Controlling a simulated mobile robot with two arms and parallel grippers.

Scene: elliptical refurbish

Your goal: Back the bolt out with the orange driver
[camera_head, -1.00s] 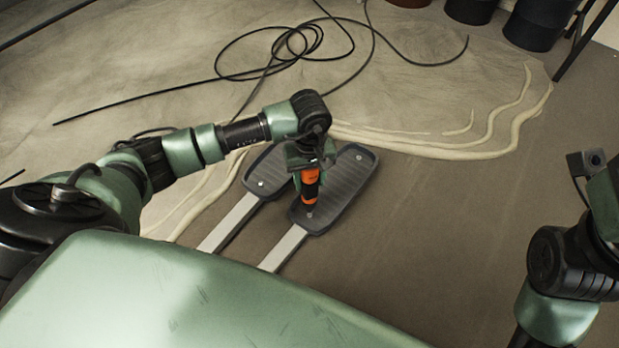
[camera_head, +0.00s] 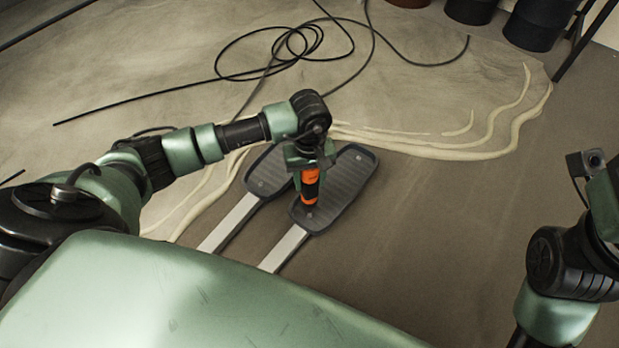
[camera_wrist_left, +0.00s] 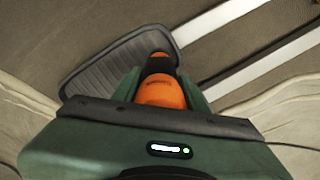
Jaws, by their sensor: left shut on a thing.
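My left gripper (camera_head: 308,166) is shut on the orange driver (camera_head: 310,188), which points down over the near part of the right-hand foot pedal (camera_head: 349,172). The driver (camera_wrist_left: 162,92) also shows in the left wrist view, between the fingers, with its orange body and a black band. Its tip meets or hovers just over the pedal near a small pale bolt spot (camera_head: 308,214); I cannot tell whether they touch. The second pedal (camera_head: 266,168) lies to the left, partly hidden by the gripper. My right arm is at the right edge; its gripper fingers are out of view.
Pale metal bars (camera_head: 284,248) run from the pedals toward my body. A black cable (camera_head: 262,72) lies coiled on the floor behind. Dark pots (camera_head: 535,22) stand at the back right. The floor right of the pedals is clear.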

